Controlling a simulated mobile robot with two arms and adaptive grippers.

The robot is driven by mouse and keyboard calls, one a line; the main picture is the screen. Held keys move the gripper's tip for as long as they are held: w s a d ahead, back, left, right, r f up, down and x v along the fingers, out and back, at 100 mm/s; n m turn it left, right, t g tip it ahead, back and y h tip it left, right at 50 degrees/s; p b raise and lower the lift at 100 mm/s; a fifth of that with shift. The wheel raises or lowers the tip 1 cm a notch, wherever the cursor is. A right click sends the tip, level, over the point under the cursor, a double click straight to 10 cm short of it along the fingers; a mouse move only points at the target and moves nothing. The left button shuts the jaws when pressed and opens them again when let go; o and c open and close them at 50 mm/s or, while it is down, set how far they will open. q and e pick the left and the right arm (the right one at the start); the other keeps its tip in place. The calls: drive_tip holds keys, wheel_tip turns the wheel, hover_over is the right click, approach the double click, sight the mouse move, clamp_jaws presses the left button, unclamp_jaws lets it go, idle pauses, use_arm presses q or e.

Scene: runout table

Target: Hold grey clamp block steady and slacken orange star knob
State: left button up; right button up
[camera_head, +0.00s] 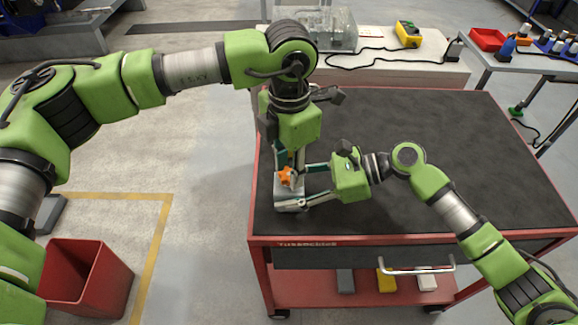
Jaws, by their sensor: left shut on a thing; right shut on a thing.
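The grey clamp block (291,206) stands on the dark top of the red table, near its front left corner. The orange star knob (287,176) sits on the block's upper part. My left gripper (288,168) points down from above and is shut on the knob; its fingers partly hide the knob. My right gripper (297,190) comes in from the right, with its fingers around the block, and is shut on it. Part of the block is hidden behind the fingers.
The dark tabletop (440,150) is clear to the right and behind. A bench at the back holds a yellow device (408,34) with a black cable. A side table at far right holds a red bin (487,39) and bottles. A red bin (85,278) stands on the floor at left.

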sight(289, 174)
idle(0.3)
use_arm(q)
drive_tip(key=o, duration=1.1)
drive_tip(key=shift+r, duration=0.1)
wheel_tip(289, 174, up, 12)
drive_tip(key=shift+f, duration=0.1)
use_arm(e)
drive_tip(key=o, duration=1.7)
drive_tip(key=shift+c, duration=0.2)
